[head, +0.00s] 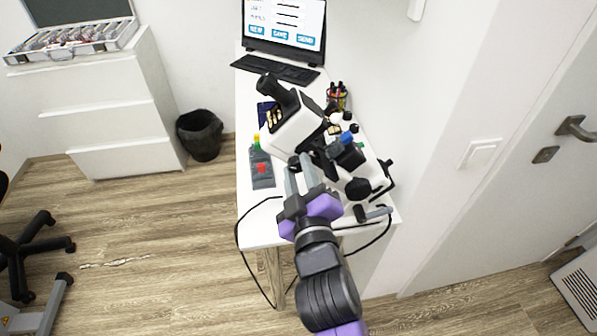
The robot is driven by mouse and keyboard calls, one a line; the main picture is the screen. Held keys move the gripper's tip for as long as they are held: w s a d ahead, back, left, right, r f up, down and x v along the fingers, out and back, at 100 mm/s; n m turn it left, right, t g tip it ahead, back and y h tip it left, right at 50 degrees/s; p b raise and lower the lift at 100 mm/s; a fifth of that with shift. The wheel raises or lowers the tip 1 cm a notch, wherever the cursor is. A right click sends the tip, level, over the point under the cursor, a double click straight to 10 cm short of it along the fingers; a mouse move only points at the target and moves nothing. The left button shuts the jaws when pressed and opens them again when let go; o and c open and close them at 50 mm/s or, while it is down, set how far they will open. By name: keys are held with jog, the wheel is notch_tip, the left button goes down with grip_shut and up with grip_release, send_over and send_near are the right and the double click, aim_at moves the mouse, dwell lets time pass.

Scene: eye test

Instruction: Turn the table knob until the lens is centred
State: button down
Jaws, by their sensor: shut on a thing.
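A black and white lensmeter-like instrument (298,122) stands on the white desk in the head view, its black eyepiece tilted up to the left. My gripper (302,168) reaches in from the front of the desk, its two grey fingers against the instrument's lower front side. It is shut on a small dark part there, which looks like the table knob; the fingers hide most of it. A separate large black round knob (358,188) shows on the right side, clear of my fingers. I cannot make out the lens or whether it is centred.
A black cable (240,236) hangs over the desk's front left. A wall closes the right side.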

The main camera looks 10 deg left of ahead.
jog(key=c, duration=1.1)
grip_release()
jog(key=v, duration=0.8)
jog(key=shift+b, duration=0.35)
